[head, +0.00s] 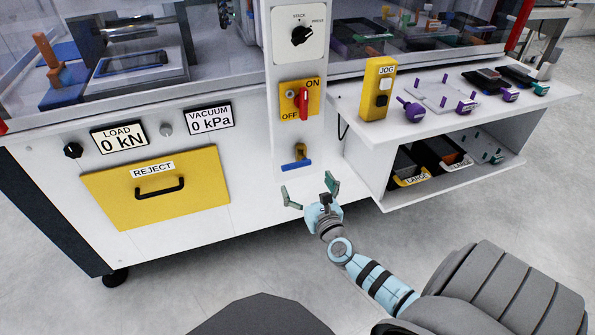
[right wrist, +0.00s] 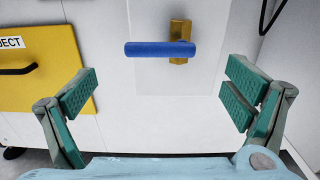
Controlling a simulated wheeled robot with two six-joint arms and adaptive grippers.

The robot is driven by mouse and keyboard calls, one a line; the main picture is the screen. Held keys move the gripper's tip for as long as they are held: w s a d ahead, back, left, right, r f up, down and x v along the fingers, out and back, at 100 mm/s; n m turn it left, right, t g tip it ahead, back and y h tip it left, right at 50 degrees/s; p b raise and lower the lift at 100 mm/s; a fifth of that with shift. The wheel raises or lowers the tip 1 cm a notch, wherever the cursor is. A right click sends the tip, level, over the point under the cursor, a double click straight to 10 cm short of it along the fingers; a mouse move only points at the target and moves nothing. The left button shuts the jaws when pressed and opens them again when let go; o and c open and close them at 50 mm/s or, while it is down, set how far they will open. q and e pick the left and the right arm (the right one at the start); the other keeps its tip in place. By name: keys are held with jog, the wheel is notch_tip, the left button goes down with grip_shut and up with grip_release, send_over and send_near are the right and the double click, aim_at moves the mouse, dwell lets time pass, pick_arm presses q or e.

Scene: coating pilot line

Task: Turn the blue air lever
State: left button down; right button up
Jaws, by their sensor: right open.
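The blue air lever (head: 296,165) sits on a brass valve body (head: 300,151) on the white machine front, below the yellow ON/OFF switch. In the right wrist view the blue lever (right wrist: 160,49) lies horizontal, reaching left from the brass valve (right wrist: 180,38). My right gripper (head: 311,190) is open and empty, just below and in front of the lever. In the right wrist view its two green-padded fingers (right wrist: 160,100) stand wide apart, with the lever between and beyond them, not touched. My left gripper is not in view.
A yellow REJECT drawer (head: 155,213) with a black handle is left of the lever. The red switch handle (head: 303,103) is above it. A white side shelf (head: 450,186) with black bins juts out at the right. Floor in front is clear.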

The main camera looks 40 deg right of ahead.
aim_at(296, 165)
jog(key=b+x, duration=0.1)
jog(key=x, duration=0.6)
jog(key=shift+b, duration=0.3)
jog(key=shift+f, duration=0.1)
jog(key=c, duration=1.7)
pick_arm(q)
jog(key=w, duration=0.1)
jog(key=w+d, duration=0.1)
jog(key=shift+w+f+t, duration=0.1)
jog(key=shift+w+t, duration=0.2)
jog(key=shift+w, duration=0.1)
